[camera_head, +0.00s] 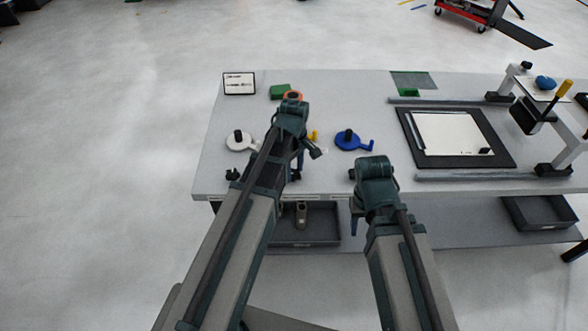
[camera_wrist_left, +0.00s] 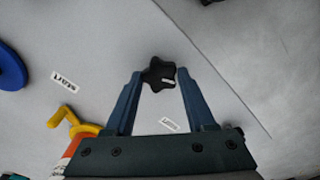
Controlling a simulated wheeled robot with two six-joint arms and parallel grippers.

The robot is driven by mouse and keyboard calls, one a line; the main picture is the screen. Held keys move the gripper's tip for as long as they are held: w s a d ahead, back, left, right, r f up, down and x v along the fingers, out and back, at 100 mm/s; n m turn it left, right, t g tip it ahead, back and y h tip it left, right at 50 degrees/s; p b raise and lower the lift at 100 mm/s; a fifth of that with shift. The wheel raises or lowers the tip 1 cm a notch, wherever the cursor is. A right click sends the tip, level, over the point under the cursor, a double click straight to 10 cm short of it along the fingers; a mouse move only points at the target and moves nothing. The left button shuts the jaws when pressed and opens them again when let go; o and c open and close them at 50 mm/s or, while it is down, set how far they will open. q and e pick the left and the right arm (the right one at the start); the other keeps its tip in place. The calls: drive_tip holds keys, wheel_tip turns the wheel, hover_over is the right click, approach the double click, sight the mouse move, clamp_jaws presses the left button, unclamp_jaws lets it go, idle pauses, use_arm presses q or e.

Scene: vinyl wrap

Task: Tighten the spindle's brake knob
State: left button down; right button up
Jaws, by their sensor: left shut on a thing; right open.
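The brake knob (camera_wrist_left: 158,74) is a black star-shaped knob with a small pale mark, seen in the left wrist view. My left gripper (camera_wrist_left: 160,80) has its two blue fingers on either side of it, shut on it. In the head view my left gripper (camera_head: 294,172) is near the table's front edge, and its own arm hides much of the spot. An orange-and-white part with a yellow hooked piece (camera_wrist_left: 72,122) lies beside the left finger; the spindle is mostly hidden in the head view. My right gripper (camera_head: 356,220) is open, in front of the table edge.
On the table (camera_head: 210,165) are a white disc (camera_head: 238,143), a blue crank disc (camera_head: 350,142), a green block (camera_head: 280,92) and a small sign (camera_head: 239,84). A black-framed board (camera_head: 407,135) and a press-like stand (camera_head: 530,115) fill the right side. Grey bins sit below.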

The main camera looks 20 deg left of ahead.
use_arm(q)
drive_tip(key=m, duration=1.1)
drive_tip(key=shift+m, duration=0.3)
drive_tip(key=m, duration=1.1)
drive_tip(key=shift+m, duration=0.3)
drive_tip(key=shift+c, duration=1.2)
unclamp_jaws()
drive_tip(key=shift+r, duration=0.15)
